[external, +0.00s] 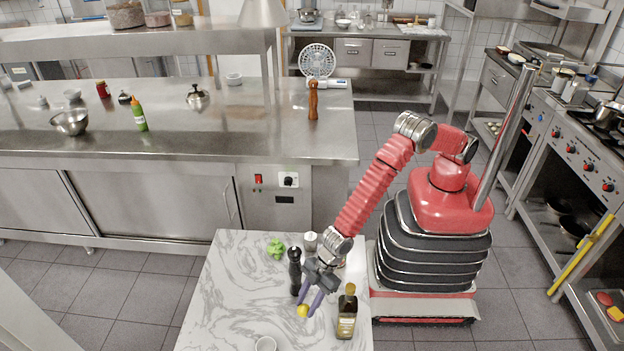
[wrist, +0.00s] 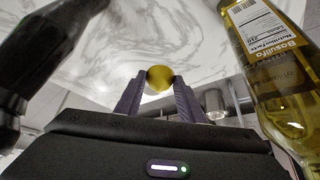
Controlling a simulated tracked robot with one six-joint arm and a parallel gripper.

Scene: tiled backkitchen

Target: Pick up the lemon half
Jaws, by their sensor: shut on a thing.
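The lemon half (external: 302,311) is a small yellow round thing at the tips of my gripper in the external view. In the wrist view the lemon half (wrist: 159,78) sits between the two dark fingertips. My gripper (external: 308,304) is shut on it, over the marble-topped table (external: 225,290). The gripper also shows in the wrist view (wrist: 159,88). I cannot tell whether the lemon half is clear of the table top. Its cut face cannot be made out.
A black pepper mill (external: 295,272) stands just left of my gripper and an oil bottle (external: 347,312) just right. A green item (external: 276,249), a small shaker (external: 310,242) and a white cup (external: 266,344) are also on the table. The table's left part is clear.

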